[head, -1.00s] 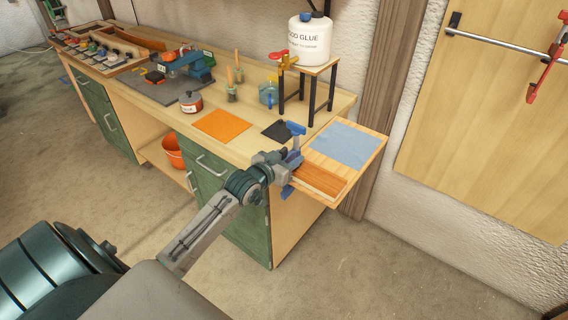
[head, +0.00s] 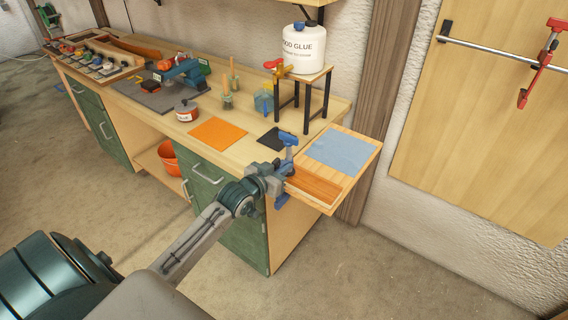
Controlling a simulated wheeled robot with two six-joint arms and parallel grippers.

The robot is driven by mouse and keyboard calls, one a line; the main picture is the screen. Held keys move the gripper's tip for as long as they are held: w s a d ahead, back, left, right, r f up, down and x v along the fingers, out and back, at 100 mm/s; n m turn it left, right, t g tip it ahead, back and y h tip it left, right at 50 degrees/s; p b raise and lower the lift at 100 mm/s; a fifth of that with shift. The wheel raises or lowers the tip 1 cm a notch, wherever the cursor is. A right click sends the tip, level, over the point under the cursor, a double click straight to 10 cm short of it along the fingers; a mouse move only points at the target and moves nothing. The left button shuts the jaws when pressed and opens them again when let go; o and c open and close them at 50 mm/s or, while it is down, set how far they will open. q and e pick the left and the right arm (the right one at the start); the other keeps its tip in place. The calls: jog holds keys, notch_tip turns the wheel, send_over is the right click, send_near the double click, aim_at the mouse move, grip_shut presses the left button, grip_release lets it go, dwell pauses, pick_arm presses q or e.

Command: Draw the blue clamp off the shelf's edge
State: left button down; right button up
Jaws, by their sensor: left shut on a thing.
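The blue clamp (head: 287,141) is upright at the left edge of the small wooden shelf (head: 364,163) at the bench's right end. Its upper part stands above the shelf's level and its lower end (head: 281,201) shows below. My left gripper (head: 277,179) is shut on the clamp's middle and hides much of it. I cannot tell whether the clamp's jaws still touch the shelf's edge. My right gripper is not in view.
On the shelf lie a blue sheet (head: 340,151) and a reddish-brown wooden strip (head: 314,184). Close behind the clamp are a black pad (head: 271,138) and a small stand (head: 316,80) bearing the glue jug (head: 303,47). The floor in front is free.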

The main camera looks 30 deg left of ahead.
pick_arm(q)
jog(key=shift+f+p+v, duration=0.2)
jog(key=shift+p+v, duration=0.6)
jog(key=shift+v, duration=0.3)
jog(key=shift+p+v, duration=0.75)
jog(key=shift+v, duration=0.1)
jog(key=p+v, duration=0.3)
jog(key=f+p+v, duration=0.1)
jog(key=p, duration=0.1)
jog(key=shift+s+r, duration=0.1)
jog(key=shift+s, duration=0.35)
